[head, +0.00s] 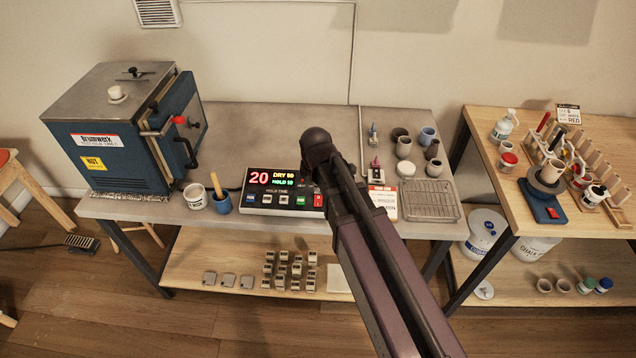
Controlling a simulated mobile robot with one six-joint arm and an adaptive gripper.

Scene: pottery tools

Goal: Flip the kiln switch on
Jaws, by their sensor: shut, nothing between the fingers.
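The blue kiln (120,130) with a grey lid stands at the left end of the grey table. A black control box (285,212) with a lit display, reading 20, DRY and HOLD, sits at the table's middle front. It has several coloured buttons and a red rocker-like switch (319,200) at its right end. Right of my arm are a small red-handled switch (375,168) and a grey lever-like fitting (374,133). Labels are too small to tell which switch is the kiln's. My arm crosses the middle of the view; my gripper's fingers do not show.
A white cup (196,196) and a blue cup with a wooden handle (220,200) stand left of the control box. A wire rack (430,200) and several small pots are at the right. A wooden table (505,195) holds pottery tools. Bare tabletop lies behind the control box.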

